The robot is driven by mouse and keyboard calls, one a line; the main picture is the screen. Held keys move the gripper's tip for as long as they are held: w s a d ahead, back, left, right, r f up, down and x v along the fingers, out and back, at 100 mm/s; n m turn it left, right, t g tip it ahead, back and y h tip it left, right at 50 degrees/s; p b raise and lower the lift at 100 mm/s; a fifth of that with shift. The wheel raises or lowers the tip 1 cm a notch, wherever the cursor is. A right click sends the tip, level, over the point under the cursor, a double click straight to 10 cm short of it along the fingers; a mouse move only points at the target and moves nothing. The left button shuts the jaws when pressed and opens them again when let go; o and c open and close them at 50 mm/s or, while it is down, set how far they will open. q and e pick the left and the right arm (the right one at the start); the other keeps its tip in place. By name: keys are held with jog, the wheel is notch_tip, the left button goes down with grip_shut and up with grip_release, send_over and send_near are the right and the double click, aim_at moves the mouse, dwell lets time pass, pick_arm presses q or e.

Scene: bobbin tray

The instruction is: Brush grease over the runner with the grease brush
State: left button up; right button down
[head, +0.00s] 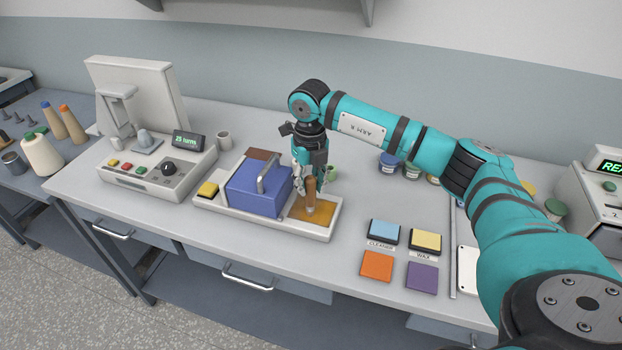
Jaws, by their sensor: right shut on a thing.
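My right gripper (311,180) points down, shut on the grease brush (311,192), which has a brown wooden handle. The brush is upright, its lower end at the amber surface (322,217) in the right end of a long pale tray (265,226). I cannot tell whether its bristles touch that surface. A blue block (255,199) with a grey handle sits in the middle of the tray. A brown patch shows behind the block, and a yellow pad (208,190) is at the left end. I cannot tell for sure which part is the runner. My left gripper is not in view.
A winding machine (150,175) with a lit display stands left of the tray. Coloured pads (377,265) lie to the right, by labels for cleaner and wax. Small jars (390,162) stand behind my right arm. The bench front below the tray is clear.

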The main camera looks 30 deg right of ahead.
jog(key=shift+s+a, duration=0.4)
jog(key=shift+s, duration=0.05)
jog(key=shift+r+p, duration=1.5)
jog(key=shift+r, duration=0.75)
jog(key=shift+w, duration=0.1)
